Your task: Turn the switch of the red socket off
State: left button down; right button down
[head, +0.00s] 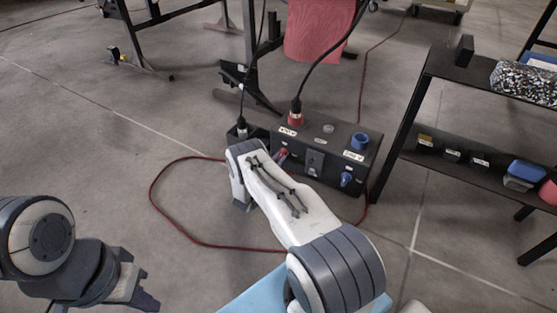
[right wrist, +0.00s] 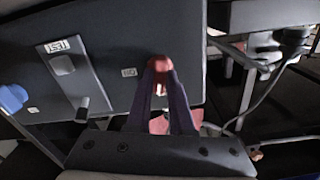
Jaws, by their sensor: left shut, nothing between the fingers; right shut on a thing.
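A black socket box (head: 322,136) stands on the floor, with the red socket (head: 296,118) on top and a black cable plugged into it. The red switch (head: 282,156) is on its front face below the red socket. In the right wrist view the red switch (right wrist: 159,66) sits between the fingertips of my right gripper (right wrist: 161,78), which is shut on it. In the head view my right arm largely hides that gripper and part of the switch. My left gripper (head: 146,300) is at the lower left, shut and empty, far from the box.
A blue socket (head: 360,140) and a blue switch (head: 346,179) are on the right part of the box; the blue switch also shows in the right wrist view (right wrist: 13,97). A black shelf (head: 450,150) stands to the right. A red cable (head: 152,195) loops on the floor.

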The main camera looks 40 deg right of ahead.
jog(key=shift+w+n, duration=0.1)
jog(key=shift+n, duration=1.5)
jog(key=c, duration=0.8)
grip_release()
jog(key=p+v, duration=0.5)
jog(key=v, duration=0.5)
jog(key=shift+a, duration=0.25)
